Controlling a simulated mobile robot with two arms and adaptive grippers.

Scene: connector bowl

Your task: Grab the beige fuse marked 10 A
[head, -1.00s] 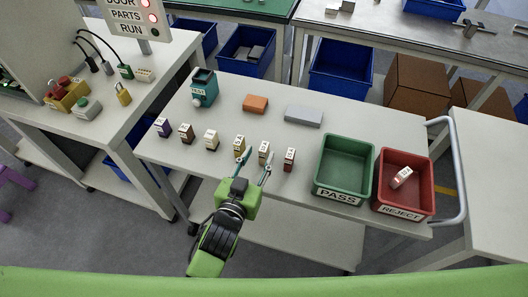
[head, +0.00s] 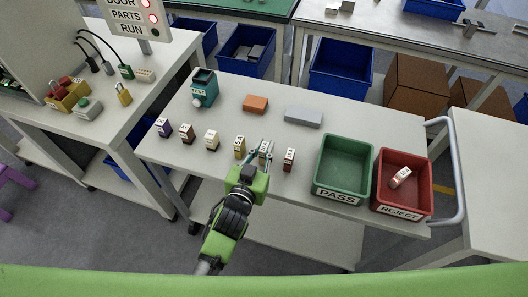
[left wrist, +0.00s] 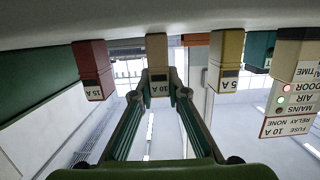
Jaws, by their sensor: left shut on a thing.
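The beige fuse marked 10 A (left wrist: 157,52) stands in a row of fuses on the cart top, and it also shows in the head view (head: 265,147). My left gripper (head: 262,156) is shut on this fuse. In the left wrist view, which is upside down, the fingertips of my left gripper (left wrist: 158,88) press on both sides of its labelled end. The fuse appears upright and still at its place in the row. My right gripper is not in view.
Close beside it stand a yellow 5 A fuse (head: 239,149) on the left and a red 15 A fuse (head: 289,161) on the right. A green PASS bin (head: 339,188) and a red REJECT bin (head: 402,207) stand at the right. A teal tester (head: 204,88) stands behind.

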